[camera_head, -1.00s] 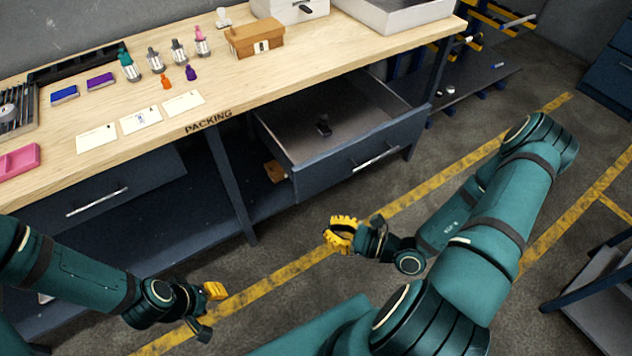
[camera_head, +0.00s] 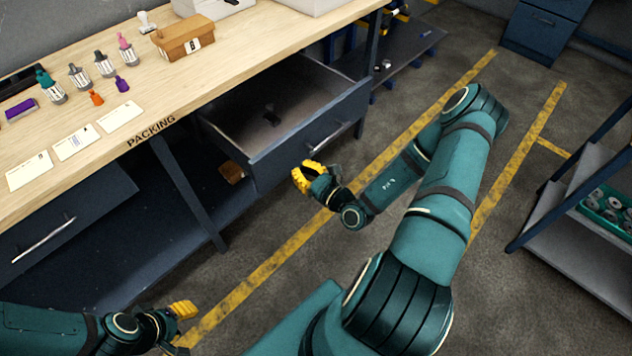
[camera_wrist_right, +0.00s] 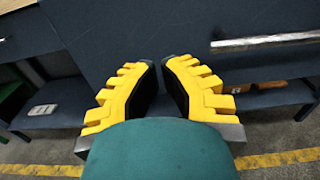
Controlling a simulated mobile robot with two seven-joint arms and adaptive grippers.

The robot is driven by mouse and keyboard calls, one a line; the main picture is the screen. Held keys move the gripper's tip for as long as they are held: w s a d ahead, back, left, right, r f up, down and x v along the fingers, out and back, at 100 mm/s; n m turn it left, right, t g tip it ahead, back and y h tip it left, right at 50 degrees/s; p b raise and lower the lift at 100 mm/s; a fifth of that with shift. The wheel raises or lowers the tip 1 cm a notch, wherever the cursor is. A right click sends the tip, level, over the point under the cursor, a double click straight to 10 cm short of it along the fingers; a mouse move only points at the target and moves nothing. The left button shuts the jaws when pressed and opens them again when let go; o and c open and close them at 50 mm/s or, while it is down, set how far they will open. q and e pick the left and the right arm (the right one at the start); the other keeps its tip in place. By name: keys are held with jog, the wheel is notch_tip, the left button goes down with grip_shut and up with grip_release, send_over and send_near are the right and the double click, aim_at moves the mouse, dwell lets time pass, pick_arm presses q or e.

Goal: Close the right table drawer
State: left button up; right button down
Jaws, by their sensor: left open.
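The right table drawer (camera_head: 310,130) is pulled out from under the packing table, its dark blue front carrying a silver handle (camera_head: 328,137). My right gripper (camera_head: 303,177) is just in front of and below the drawer front, left of the handle. In the right wrist view, its yellow fingers (camera_wrist_right: 158,65) are apart with nothing between them, pointing at a dark blue panel. A silver handle (camera_wrist_right: 265,42) shows to their right. Whether the fingertips touch the panel is unclear. My left gripper (camera_head: 184,325) is low at the left, open and empty.
The wooden tabletop (camera_head: 205,90) holds bottles, cards and a brown box (camera_head: 183,40). The left drawer (camera_head: 60,225) is under the table. A table leg (camera_head: 190,195) stands between the drawers. A shelf rack (camera_head: 580,215) stands at the right; marked floor lies between.

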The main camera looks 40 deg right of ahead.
aim_at(288, 159)
jog(key=shift+w+a+b, duration=0.15)
jog(key=shift+w+b, duration=0.2)
jog(key=shift+w, duration=1.5)
pick_arm(q)
jog(key=shift+w+f, duration=0.1)
jog(key=shift+f, duration=0.35)
